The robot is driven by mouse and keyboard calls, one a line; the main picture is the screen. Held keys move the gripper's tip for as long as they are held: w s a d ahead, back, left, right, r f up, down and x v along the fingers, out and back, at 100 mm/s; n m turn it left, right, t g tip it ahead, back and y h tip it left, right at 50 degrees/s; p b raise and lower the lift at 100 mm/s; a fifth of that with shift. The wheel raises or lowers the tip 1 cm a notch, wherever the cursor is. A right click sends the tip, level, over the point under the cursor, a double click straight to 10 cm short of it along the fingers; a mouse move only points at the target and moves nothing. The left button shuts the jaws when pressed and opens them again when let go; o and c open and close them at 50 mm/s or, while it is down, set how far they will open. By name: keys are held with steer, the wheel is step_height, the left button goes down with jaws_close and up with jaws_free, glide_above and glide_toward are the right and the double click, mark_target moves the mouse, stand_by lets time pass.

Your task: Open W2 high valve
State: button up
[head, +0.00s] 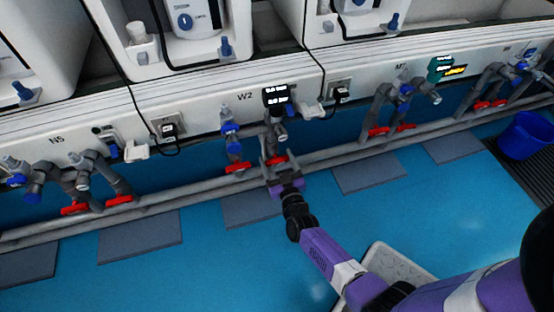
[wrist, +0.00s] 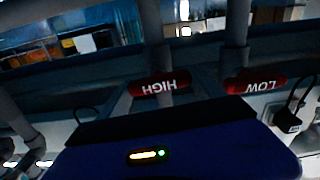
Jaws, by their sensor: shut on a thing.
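The W2 high valve handle (head: 277,160) is the right one of two red handles under the W2 label (head: 245,97). In the wrist view the handle (wrist: 160,85) shows upside-down HIGH lettering and lies crosswise to its grey pipe. My gripper (head: 276,166) is shut on this handle, with its fingers at the handle's two ends; the wrist view also shows my gripper (wrist: 160,95). The W2 low valve handle (head: 238,168) is just to the left in the head view. In the wrist view the low handle (wrist: 255,84) is at the right, apart from my fingers.
A long grey pipe rail (head: 340,155) runs behind the handles. More red handles are at N5 (head: 118,199) and M7 (head: 378,131). A blue bucket (head: 525,137) stands at the far right. Dark mats (head: 140,237) lie on the open blue floor.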

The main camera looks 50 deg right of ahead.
steer(key=n+p, duration=0.1)
steer(key=n, duration=0.4)
steer(key=shift+a, duration=0.15)
steer(key=n+p, duration=0.1)
steer(key=n, duration=0.2)
steer(key=shift+w+n, duration=0.1)
steer(key=shift+n, duration=0.2)
steer(key=n+p, duration=0.1)
steer(key=n, duration=0.2)
steer(key=shift+a+f, duration=0.1)
steer(key=shift+f+n+p, duration=0.2)
steer(key=shift+n+p, duration=0.15)
steer(key=shift+n, duration=2.45)
steer(key=o, duration=1.4)
steer(key=shift+c, duration=0.2)
